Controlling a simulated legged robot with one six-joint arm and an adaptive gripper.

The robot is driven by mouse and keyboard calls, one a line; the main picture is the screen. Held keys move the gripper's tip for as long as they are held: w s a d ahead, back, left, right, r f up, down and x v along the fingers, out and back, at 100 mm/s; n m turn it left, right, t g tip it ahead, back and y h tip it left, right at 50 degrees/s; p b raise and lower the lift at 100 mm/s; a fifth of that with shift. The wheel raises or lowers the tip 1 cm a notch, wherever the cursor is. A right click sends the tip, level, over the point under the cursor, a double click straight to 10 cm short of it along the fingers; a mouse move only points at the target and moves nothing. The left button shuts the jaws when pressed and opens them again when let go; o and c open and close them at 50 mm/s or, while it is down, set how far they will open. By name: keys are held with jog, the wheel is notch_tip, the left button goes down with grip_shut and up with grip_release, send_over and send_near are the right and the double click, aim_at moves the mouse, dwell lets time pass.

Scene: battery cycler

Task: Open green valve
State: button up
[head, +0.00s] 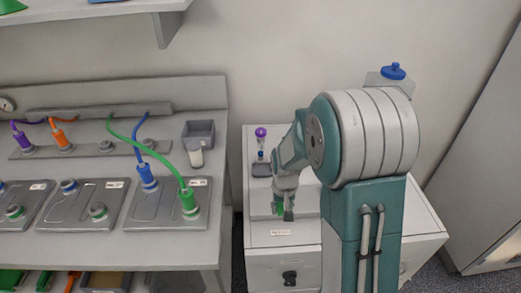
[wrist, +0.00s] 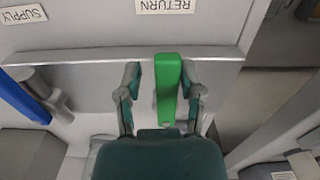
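The green valve handle (wrist: 168,85) is a flat green bar near the middle of the wrist view, pointing toward the label marked RETURN. My gripper (wrist: 162,78) is open, with one finger on each side of the handle. A gap shows on the left; the right finger is very close to the handle, and I cannot tell if it touches.
A blue handle (wrist: 22,98) on a grey pipe lies to the left in the wrist view, near the SUPPLY label (wrist: 22,14). In the head view, a bench (head: 110,243) with trays and coloured connectors stands left of the white cabinet (head: 262,262). A purple-topped item (head: 261,133) stands behind my gripper.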

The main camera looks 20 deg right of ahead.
jog(key=shift+d+r, duration=0.15)
jog(key=shift+r, duration=3.85)
jog(key=shift+r, duration=0.1)
